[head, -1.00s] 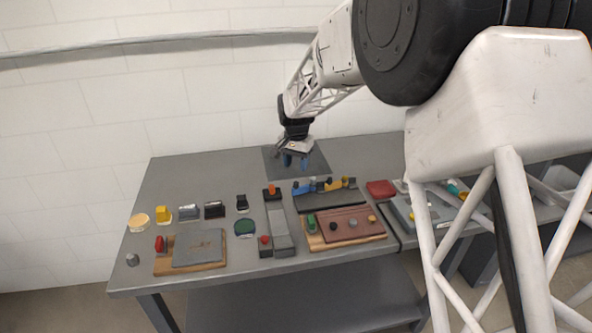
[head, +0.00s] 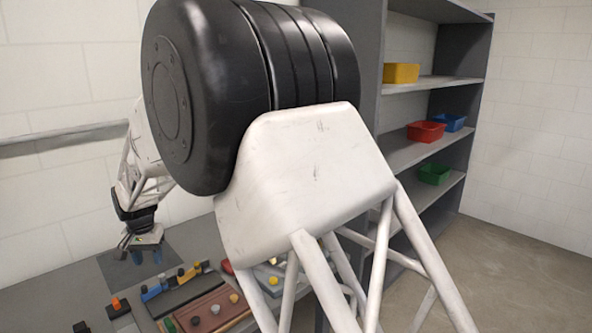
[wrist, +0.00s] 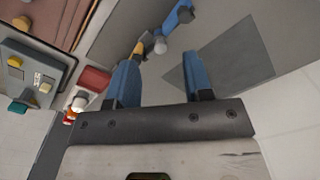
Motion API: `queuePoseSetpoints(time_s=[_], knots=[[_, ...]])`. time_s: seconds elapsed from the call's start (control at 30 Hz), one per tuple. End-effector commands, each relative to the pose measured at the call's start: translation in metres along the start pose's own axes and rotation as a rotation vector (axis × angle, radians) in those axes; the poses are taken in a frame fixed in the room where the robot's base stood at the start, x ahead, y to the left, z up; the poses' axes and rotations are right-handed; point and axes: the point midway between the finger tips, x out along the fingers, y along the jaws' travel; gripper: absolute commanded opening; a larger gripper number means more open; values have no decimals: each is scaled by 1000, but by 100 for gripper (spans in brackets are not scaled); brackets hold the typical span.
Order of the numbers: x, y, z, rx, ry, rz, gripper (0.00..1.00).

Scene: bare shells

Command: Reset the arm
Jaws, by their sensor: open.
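My gripper (head: 146,252) is open and hangs above the back of the grey table, over a dark square patch (head: 170,250). In the wrist view its two blue fingers (wrist: 160,75) stand apart with nothing between them. The dark patch (wrist: 235,65) shows bare to the right of the fingers in that view. My white and black arm covers much of the middle of the head view.
The table (head: 40,297) holds small coloured items, a brown board (head: 205,312) and a dark rack (head: 185,291) in front of my gripper. A grey shelf unit (head: 368,60) on the right holds yellow (head: 401,73), red (head: 426,132), blue (head: 452,122) and green (head: 435,174) bins. Open floor lies right of it.

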Motion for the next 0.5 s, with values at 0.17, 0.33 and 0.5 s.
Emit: queuePoseSetpoints(time_s=[0.17, 0.33, 0.5], knots=[[-29, 54, 3, 15, 14, -8, 46], [-57, 112, 13, 27, 28, -14, 46], [-82, 168, 28, 39, 44, -19, 46]])
